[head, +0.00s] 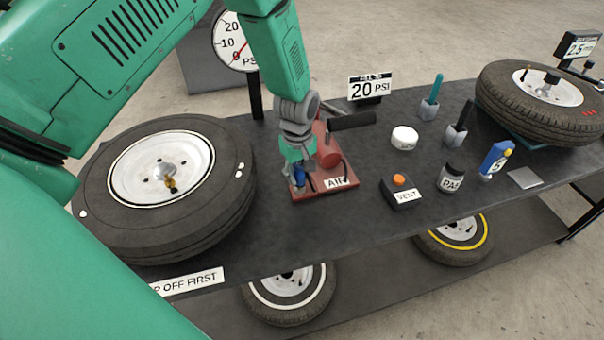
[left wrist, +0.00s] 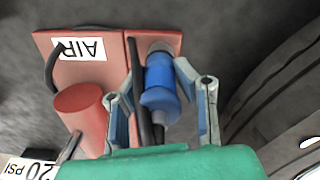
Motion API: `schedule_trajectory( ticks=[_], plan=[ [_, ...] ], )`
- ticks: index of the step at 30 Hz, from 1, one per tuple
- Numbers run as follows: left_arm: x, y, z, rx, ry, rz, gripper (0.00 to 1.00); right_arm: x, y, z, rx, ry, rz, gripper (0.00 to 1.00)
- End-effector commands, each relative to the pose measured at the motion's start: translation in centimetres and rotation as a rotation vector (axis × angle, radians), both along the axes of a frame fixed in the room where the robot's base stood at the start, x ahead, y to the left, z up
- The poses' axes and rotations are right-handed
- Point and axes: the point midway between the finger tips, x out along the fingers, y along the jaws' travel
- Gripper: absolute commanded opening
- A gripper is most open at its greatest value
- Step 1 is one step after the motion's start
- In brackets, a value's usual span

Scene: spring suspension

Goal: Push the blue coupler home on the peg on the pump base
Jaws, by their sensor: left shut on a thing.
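The blue coupler (head: 299,176) is upright at the left part of the red pump base (head: 312,194), mostly covered by my left gripper (head: 298,180) in the head view. In the left wrist view the coupler (left wrist: 159,84) lies between the two fingers of my left gripper (left wrist: 158,62), which is shut on it. Its far end meets a grey round piece (left wrist: 160,46) on the pump base (left wrist: 88,68). The peg is hidden, so I cannot tell how far on the coupler sits. My right gripper is not in view.
The red pump cylinder (left wrist: 80,107) and a dark hose (left wrist: 143,100) stand close beside the gripper. A large tyre (head: 95,195) lies at left. The vent box (head: 401,191), a white cap (head: 404,138) and a dark jar (head: 452,178) stand to the right on the bench.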

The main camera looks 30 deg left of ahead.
Motion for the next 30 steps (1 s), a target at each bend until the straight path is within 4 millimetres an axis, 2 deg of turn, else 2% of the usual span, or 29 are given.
schedule_trajectory(
  ticks=[14,30],
  plan=[
    [0.0,0.0,-0.1,0.001,0.0,0.0,0.0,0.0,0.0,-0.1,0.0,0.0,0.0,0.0],
    [0.0,0.0,-1.5,0.001,0.0,0.0,0.0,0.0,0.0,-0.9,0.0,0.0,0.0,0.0]
  ],
)
